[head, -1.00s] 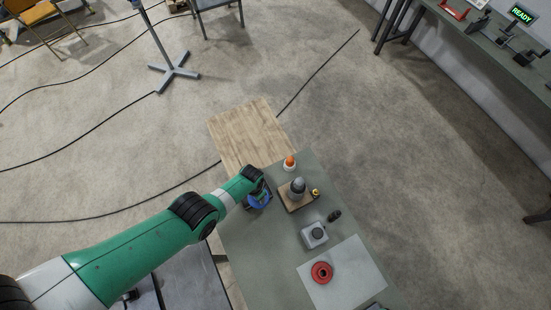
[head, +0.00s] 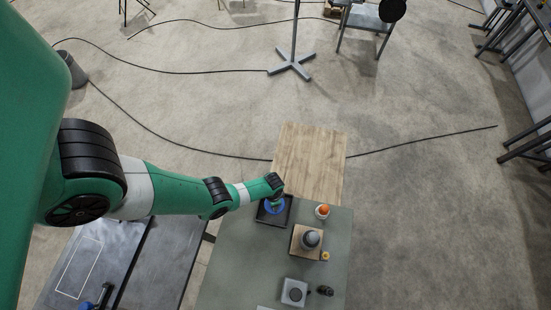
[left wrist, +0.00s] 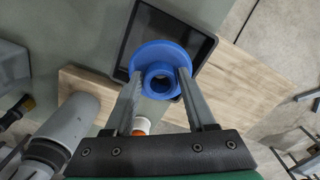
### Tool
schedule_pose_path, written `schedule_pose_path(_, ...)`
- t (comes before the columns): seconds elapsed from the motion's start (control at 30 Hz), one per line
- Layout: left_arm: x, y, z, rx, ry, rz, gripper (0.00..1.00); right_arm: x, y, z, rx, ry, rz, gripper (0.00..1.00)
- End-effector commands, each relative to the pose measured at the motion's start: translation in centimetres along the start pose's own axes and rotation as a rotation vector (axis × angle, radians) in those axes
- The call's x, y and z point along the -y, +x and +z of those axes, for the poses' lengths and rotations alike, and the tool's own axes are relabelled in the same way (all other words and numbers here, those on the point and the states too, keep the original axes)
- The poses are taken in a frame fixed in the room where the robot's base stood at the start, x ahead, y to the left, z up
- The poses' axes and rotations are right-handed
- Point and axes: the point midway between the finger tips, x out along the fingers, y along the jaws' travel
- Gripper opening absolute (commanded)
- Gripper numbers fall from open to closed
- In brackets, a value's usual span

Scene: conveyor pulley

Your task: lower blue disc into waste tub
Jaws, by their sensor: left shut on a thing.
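The blue disc (head: 280,210), with a raised round hub, is between the fingers of my left gripper (head: 276,201). In the left wrist view the two fingers (left wrist: 159,88) are shut on the hub of the disc (left wrist: 158,54). The disc is over a shallow black tray (head: 262,220), also seen in the wrist view (left wrist: 206,48); I cannot tell whether it touches the tray. A grey tub (head: 73,70), probably the waste tub, stands on the floor at the far left, far from the gripper. My right gripper is not in view.
On the green table (head: 236,250) are an orange ball in a white holder (head: 322,211), a wooden block with a grey knob (head: 310,240) and a grey box (head: 294,291). A wooden board (head: 310,160) adjoins the far edge. Black cables cross the floor.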

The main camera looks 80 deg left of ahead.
Motion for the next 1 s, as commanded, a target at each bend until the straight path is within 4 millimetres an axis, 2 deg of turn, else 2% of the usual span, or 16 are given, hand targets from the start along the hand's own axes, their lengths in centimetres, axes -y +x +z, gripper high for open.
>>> schedule_pose_path(0.6, 0.0, 6.4, -0.1, -0.001, 0.001, 0.000, 0.00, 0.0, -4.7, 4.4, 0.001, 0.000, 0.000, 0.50)
schedule_pose_path(1.0, 0.0, 6.6, -0.1, -0.001, 0.001, 0.000, 0.00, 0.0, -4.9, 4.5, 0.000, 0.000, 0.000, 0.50)
